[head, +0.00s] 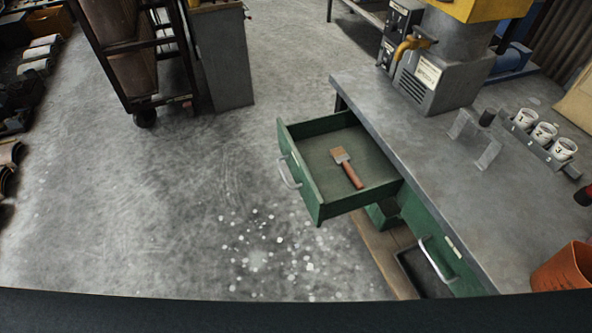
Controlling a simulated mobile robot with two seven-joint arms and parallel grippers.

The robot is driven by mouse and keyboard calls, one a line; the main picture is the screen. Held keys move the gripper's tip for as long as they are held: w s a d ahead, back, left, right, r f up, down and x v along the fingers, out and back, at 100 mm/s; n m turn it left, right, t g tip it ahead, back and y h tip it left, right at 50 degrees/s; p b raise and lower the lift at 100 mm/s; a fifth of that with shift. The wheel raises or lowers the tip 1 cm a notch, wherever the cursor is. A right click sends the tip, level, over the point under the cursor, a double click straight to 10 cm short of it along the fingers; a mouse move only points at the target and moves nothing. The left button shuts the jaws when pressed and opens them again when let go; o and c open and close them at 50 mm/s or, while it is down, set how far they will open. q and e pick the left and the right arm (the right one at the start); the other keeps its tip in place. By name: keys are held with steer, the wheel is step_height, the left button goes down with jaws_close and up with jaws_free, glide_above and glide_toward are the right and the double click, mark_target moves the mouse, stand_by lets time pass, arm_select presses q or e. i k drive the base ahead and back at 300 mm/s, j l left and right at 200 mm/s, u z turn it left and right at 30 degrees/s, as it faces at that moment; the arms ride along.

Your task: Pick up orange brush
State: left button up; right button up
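A brush (347,168) lies flat in the open green drawer (317,203). Its handle is orange-brown and points to the lower right; its wide tan head points to the upper left. The drawer is pulled out to the left from under the grey workbench (440,150), and nothing else shows inside it. Neither of my grippers is in the head view.
A second green drawer front (436,254) with a handle is below the bench top. A yellow and grey machine (447,80), several white cups (544,132) and an orange bucket (564,268) stand on the bench. A wheeled rack (140,60) stands at the upper left. The floor left of the drawer is clear.

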mark_target(340, 157)
steer(key=z, duration=0.35)
steer(key=i+j+z, duration=0.15)
steer(key=z, duration=0.2)
steer(key=j+z, duration=0.1)
steer(key=z, duration=0.3)
steer(key=i+j+z, duration=0.25)
steer(key=j, duration=0.2)
steer(key=j+z, duration=0.25)
steer(key=j, duration=0.15)
steer(key=i+j+z, duration=0.1)
steer(key=j, duration=0.65)
steer(key=j+z, duration=0.1)
steer(key=j, duration=0.7)
steer(key=l+z, duration=0.25)
steer(key=z, duration=0.25)
steer(key=j+u, duration=0.2)
steer(key=u, duration=0.35)
